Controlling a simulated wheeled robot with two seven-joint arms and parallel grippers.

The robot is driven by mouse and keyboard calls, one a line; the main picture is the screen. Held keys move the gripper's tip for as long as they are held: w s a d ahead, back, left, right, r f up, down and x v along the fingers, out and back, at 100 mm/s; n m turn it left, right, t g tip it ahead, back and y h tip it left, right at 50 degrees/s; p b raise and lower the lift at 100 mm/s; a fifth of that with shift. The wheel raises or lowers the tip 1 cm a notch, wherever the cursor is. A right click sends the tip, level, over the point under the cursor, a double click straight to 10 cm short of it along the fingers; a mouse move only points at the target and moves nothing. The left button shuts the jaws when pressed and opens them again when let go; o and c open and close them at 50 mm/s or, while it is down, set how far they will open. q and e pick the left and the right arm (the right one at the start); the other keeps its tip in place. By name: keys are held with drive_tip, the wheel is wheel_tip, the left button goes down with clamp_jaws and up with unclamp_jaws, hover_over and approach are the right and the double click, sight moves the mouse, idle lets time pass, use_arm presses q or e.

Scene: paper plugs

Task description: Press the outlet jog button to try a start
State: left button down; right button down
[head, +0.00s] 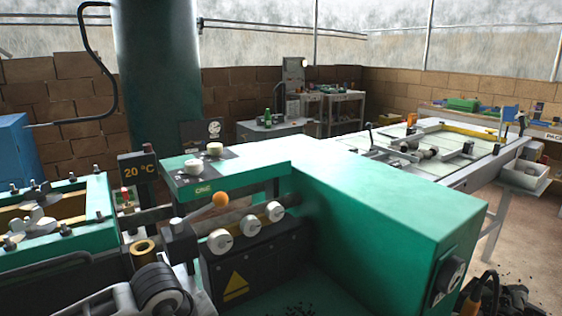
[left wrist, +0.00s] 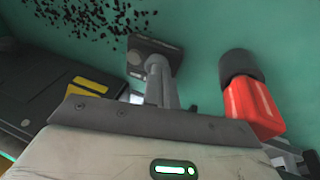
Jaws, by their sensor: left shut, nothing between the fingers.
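The green machine (head: 385,195) fills the middle of the head view. Two pale knobs (head: 193,166) sit on the top. A dark round switch (head: 450,272) is on the right end face. I cannot tell which control is the outlet jog button.
Dark crumbs (left wrist: 90,20) lie on the green surface. A dark and orange object (head: 478,295) stands at the lower right. A black ribbed cylinder (head: 160,290) is at the lower left. A white table (head: 380,150) extends behind the machine. A large green column (head: 155,70) rises behind.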

use_arm(q)
drive_tip(key=shift+r+p, duration=0.4)
drive_tip(key=shift+r, duration=0.5)
drive_tip(key=shift+r, duration=0.1)
drive_tip(key=shift+r+p, duration=0.55)
drive_tip(key=shift+r, duration=0.9)
